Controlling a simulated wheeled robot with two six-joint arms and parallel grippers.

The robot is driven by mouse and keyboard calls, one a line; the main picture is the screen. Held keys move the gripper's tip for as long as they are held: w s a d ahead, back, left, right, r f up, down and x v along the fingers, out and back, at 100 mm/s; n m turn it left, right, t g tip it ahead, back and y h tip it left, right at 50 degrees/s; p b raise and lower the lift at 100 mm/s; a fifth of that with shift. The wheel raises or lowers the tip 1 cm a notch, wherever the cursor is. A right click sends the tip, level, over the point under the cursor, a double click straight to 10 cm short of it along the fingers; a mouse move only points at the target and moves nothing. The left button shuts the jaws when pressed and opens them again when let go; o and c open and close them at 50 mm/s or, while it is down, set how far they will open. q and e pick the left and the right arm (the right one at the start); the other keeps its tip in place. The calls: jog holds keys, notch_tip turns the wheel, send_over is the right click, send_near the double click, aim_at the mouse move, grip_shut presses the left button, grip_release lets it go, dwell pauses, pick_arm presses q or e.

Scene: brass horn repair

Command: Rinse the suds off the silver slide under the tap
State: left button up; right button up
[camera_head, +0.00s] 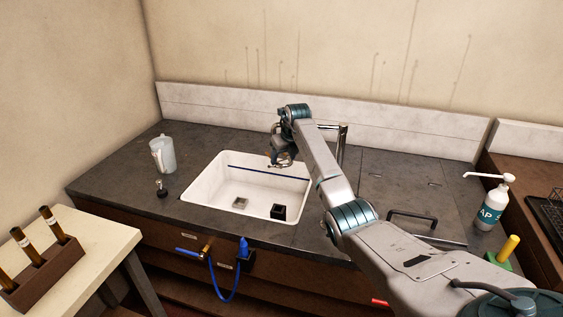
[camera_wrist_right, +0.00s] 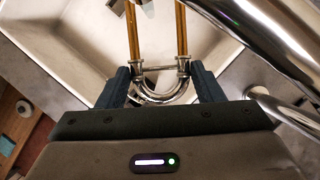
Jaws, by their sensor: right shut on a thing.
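The silver slide (camera_wrist_right: 163,98) shows in the right wrist view as a bright U-shaped bow with two gold-coloured legs running up the picture. My right gripper (camera_wrist_right: 161,84) is shut on it at the bow, one dark finger on each side. In the head view my right gripper (camera_head: 281,160) hangs over the back right of the white sink (camera_head: 197,184); the slide is hard to make out there. The chrome tap (camera_head: 342,146) stands behind the sink's right end, partly behind my arm. Its shiny pipe (camera_wrist_right: 265,38) passes close right of the slide. I cannot make out suds or water.
A small dark block (camera_head: 278,212) and a square drain (camera_head: 240,203) lie in the sink. A clear jug (camera_head: 163,155) stands left of it, a pump bottle (camera_head: 491,207) far right. A blue hose (camera_head: 212,280) hangs at the front. The counter's left part is mostly clear.

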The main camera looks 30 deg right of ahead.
jog(key=shift+d, duration=0.45)
jog(key=shift+s+r+p, duration=0.1)
jog(key=shift+s+p, duration=0.4)
jog(key=shift+p, duration=0.05)
jog(key=shift+s+p, duration=0.5)
jog(key=shift+s, duration=0.25)
jog(key=shift+s+p, duration=1.4)
jog(key=shift+s, duration=1.4)
